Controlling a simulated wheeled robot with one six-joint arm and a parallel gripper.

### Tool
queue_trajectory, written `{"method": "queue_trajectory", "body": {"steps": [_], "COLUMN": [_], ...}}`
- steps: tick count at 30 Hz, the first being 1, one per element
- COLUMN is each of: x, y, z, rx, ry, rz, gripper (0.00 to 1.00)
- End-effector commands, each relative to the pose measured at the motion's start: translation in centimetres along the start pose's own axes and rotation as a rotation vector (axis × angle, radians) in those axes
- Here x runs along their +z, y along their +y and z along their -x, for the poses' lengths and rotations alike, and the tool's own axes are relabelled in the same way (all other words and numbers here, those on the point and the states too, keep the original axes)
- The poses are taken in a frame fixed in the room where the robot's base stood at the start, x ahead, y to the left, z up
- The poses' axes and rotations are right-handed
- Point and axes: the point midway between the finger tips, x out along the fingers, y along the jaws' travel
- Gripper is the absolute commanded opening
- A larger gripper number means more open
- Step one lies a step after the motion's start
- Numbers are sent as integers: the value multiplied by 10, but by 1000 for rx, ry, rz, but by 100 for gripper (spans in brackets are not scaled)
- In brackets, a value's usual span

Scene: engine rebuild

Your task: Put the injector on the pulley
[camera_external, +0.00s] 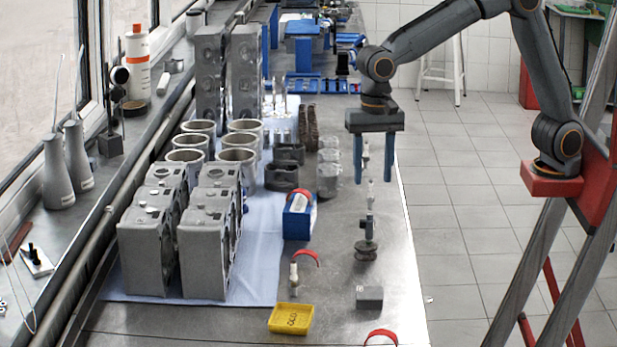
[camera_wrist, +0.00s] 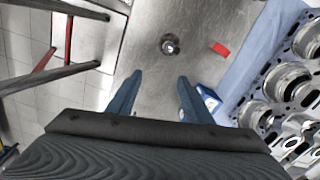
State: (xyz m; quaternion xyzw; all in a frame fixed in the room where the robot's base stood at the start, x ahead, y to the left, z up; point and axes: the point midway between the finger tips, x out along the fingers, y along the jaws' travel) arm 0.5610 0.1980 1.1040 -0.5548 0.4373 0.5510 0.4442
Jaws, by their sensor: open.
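The pulley (camera_external: 366,251) is a dark round disc lying on the metal bench. The injector (camera_external: 369,207), slim and grey with a pale upper part, appears to stand upright on it. In the wrist view the pulley (camera_wrist: 164,42) is a dark ring, and the injector (camera_wrist: 173,48) is a bright end at its centre. My gripper (camera_external: 376,182) is open, its two blue fingers pointing down above the bench, behind the pulley in the external view. In the wrist view the fingers (camera_wrist: 158,76) are spread with bare bench between them. The injector is apart from the fingers.
A blue box (camera_external: 298,217) and a red curved piece (camera_external: 305,256) lie left of the pulley. A small white-topped part (camera_external: 294,274), a yellow tray (camera_external: 290,319) and a grey block (camera_external: 369,297) are nearer. Engine blocks (camera_external: 208,240) fill the left side.

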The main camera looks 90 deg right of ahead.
Motion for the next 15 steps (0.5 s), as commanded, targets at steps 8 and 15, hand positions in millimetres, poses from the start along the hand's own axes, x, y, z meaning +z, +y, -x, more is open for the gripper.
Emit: {"method": "queue_trajectory", "body": {"steps": [8,15], "x": [-86,-133], "y": [82,169], "z": [-64,-111], "rx": [-28,-46], "ry": [10,39], "rz": [545,1016], "gripper": [46,46]}}
